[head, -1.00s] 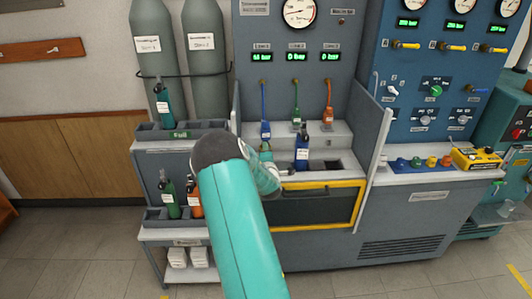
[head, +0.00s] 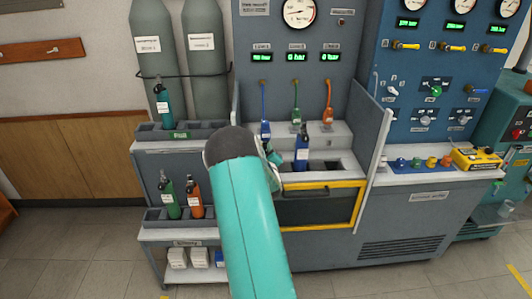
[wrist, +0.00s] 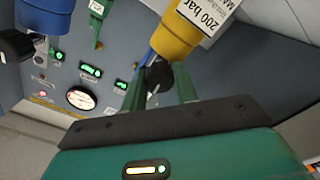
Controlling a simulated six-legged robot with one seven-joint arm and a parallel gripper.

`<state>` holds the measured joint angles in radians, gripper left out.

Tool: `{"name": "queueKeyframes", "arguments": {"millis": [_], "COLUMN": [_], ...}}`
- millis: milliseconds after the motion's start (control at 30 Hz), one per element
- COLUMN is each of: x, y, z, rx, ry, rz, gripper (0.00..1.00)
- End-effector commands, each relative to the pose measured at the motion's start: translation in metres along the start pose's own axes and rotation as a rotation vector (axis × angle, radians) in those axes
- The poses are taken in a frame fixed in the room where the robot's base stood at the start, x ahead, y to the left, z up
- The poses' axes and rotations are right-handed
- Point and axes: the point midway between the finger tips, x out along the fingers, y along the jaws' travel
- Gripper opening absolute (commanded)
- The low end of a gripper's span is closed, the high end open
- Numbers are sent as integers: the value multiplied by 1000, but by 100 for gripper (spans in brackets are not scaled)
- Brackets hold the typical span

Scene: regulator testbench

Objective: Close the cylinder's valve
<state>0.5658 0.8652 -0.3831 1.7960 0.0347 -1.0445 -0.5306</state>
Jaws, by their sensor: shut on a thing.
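A yellow cylinder (wrist: 182,32) with a "200 bar" label shows upside down in the wrist view. A dark valve knob (wrist: 158,76) at its end sits between the green fingers of my gripper (wrist: 160,90), which is shut on it. A blue hose (wrist: 149,57) runs close beside the valve; the exact joint is hidden. In the head view my arm hides the yellow cylinder and the fingers. A blue cylinder (head: 302,152) stands upright in the bench just right of my wrist; a blue one (wrist: 45,14) also shows in the wrist view.
Blue, green (head: 295,115) and orange (head: 328,116) hoses hang above the bench. A grey side panel (head: 374,140) bounds the right. A rack (head: 150,224) with green and orange cylinders (head: 195,198) stands left.

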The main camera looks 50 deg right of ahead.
Motion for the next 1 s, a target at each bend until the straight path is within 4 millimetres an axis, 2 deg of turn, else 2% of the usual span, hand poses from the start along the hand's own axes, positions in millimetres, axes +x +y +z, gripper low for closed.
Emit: {"name": "queueKeyframes", "arguments": {"millis": [300, 800, 833, 933, 1000], "x": [0, 0, 0, 0, 0], "y": [1, 0, 0, 0, 0], "z": [0, -1, -1, -1, 0], "rx": [124, 146, 146, 145, 145], "ry": [1, 1, 1, 1, 1], "rz": [1, 0, 0, 0, 0], "gripper": [6, 6, 31, 51, 51]}}
